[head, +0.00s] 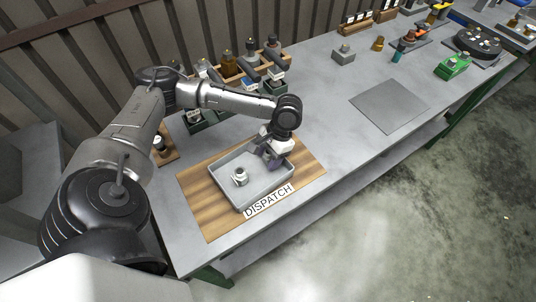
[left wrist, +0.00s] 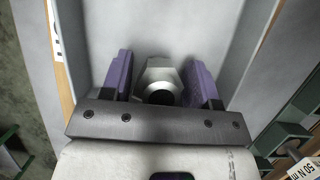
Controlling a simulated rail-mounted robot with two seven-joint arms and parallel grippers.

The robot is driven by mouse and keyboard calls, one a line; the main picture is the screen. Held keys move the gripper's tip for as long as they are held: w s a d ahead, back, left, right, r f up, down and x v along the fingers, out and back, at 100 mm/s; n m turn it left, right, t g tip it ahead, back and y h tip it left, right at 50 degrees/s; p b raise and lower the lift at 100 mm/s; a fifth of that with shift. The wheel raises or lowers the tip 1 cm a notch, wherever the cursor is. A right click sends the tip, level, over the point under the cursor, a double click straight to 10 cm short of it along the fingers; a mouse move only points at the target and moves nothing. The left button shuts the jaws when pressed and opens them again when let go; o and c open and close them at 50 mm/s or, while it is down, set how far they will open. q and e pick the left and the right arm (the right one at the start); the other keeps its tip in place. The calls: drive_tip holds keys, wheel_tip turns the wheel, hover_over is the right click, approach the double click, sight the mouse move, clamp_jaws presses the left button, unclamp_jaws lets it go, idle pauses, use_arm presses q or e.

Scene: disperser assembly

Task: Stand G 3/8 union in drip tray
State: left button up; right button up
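The G 3/8 union (head: 239,177) is a small silver-white fitting with a dark opening. It stands, seemingly upright, on the floor of the grey drip tray (head: 222,193), left of my left gripper. My left gripper (head: 266,157) has purple fingers and is over the back right part of the tray, apart from the union in the head view. In the left wrist view, the hexagonal metal union (left wrist: 158,78) shows between the two spread fingers (left wrist: 160,65), with narrow gaps beside it. Its far side is hidden. My right gripper is not in view.
The tray sits on a wooden board (head: 200,211) with a DISPATCH label (head: 268,201). Green bins (head: 197,121) and a wooden rack of bottles (head: 232,70) stand behind. A grey mat (head: 389,106) lies clear to the right.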

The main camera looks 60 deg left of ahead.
use_arm(q)
drive_tip(key=shift+o, duration=1)
drive_tip(key=p+v, duration=0.3)
drive_tip(key=v, duration=0.9)
drive_tip(key=shift+r+p, duration=0.2)
drive_tip(key=shift+p, duration=0.1)
